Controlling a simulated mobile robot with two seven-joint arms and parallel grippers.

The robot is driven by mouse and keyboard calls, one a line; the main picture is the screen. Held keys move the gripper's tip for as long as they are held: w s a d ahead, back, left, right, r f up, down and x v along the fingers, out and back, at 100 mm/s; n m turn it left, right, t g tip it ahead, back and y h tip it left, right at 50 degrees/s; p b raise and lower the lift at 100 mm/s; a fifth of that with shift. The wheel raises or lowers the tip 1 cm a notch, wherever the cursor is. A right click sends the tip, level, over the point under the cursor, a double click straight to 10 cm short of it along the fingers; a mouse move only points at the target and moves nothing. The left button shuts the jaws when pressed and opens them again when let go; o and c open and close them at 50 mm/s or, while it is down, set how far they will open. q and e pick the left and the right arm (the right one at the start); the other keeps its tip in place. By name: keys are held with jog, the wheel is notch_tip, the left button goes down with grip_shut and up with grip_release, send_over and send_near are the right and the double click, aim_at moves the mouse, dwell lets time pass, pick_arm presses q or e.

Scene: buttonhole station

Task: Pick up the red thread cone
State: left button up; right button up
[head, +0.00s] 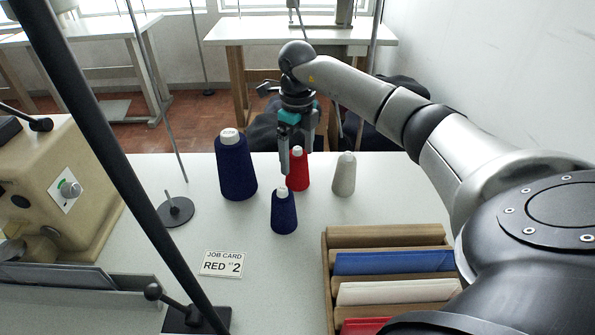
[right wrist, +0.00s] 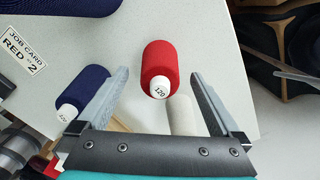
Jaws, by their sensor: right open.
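The red thread cone (head: 299,179) stands upright on the white table, with a white top, partly hidden behind my right gripper in the head view. My right gripper (head: 297,160) points down above and in front of it, jaws open and empty. In the right wrist view the red cone (right wrist: 159,66) shows between and beyond the open fingertips (right wrist: 159,76), its white top marked 120. I cannot tell whether the tips are level with it. My left gripper is not in view.
A small blue cone (head: 284,214) stands in front, a large blue cone (head: 236,168) left, and a white cone (head: 344,175) right. A job card (head: 222,264) reads "RED 2". A wooden divided tray (head: 388,237) lies front right. Thin rods and a black stand (head: 175,211) are left.

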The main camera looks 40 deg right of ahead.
aim_at(298, 164)
notch_tip(298, 164, down, 3)
jog(key=shift+f+b, duration=0.15)
jog(key=shift+b, duration=0.35)
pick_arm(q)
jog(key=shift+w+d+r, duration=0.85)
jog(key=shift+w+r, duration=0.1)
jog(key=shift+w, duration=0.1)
pick_arm(e)
jog(key=shift+f, duration=0.65)
jog(key=shift+c, duration=0.2)
jog(key=c, duration=1.4)
jog(key=shift+r, duration=0.1)
jog(key=shift+c, duration=0.2)
jog(key=shift+r, duration=0.15)
